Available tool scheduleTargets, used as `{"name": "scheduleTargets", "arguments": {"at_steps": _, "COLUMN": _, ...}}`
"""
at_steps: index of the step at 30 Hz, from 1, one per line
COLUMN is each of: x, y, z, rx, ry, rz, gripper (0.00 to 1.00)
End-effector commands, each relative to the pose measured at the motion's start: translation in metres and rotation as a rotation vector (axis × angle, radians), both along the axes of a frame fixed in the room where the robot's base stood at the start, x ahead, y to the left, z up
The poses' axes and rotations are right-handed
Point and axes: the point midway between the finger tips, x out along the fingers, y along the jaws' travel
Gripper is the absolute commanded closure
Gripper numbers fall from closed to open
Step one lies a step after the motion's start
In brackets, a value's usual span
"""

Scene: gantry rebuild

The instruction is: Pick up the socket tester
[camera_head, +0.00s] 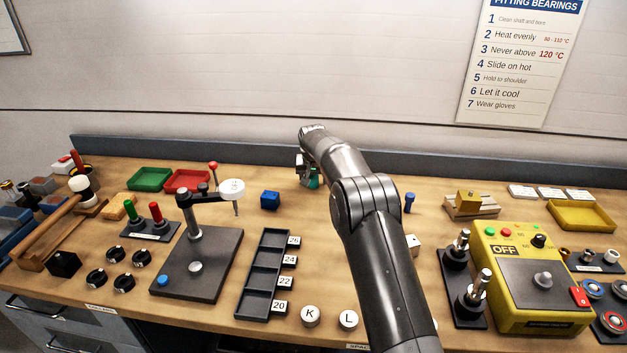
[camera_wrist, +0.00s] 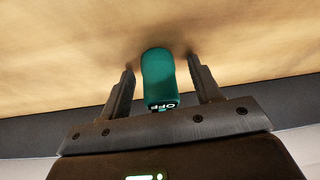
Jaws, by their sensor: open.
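A teal, rounded device with a small dark "OFF" display, which looks like the socket tester (camera_wrist: 158,75), stands between my gripper's fingers in the wrist view. My gripper (camera_wrist: 160,90) is open, with one finger on each side of it and a visible gap at both sides. In the head view my gripper (camera_head: 306,172) is over the back middle of the bench, and a bit of the teal tester (camera_head: 314,183) shows just beside it. My arm hides most of the tester there.
A blue block (camera_head: 270,200) lies left of my gripper, and a small blue peg (camera_head: 409,202) stands to its right. A black compartment tray (camera_head: 262,278) is in front. A yellow heater box marked OFF (camera_head: 530,280) stands at the right. The raised back edge (camera_head: 240,156) is close behind.

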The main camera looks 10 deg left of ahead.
Motion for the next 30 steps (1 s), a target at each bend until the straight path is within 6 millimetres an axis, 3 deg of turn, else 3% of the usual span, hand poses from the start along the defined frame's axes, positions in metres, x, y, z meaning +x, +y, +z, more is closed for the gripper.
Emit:
{"name": "scheduleTargets", "arguments": {"at_steps": 2, "x": -0.0001, "y": 0.0000, "z": 0.0001, "rx": 0.000, "ry": 0.000, "rz": 0.000, "gripper": 0.42}}
{"name": "scheduleTargets", "arguments": {"at_steps": 20, "x": -0.0004, "y": 0.0000, "z": 0.0001, "rx": 0.000, "ry": 0.001, "rz": 0.000, "gripper": 0.90}}
{"name": "scheduleTargets", "arguments": {"at_steps": 30, "x": -0.0001, "y": 0.0001, "z": 0.0045, "rx": 0.000, "ry": 0.000, "rz": 0.000, "gripper": 0.91}}
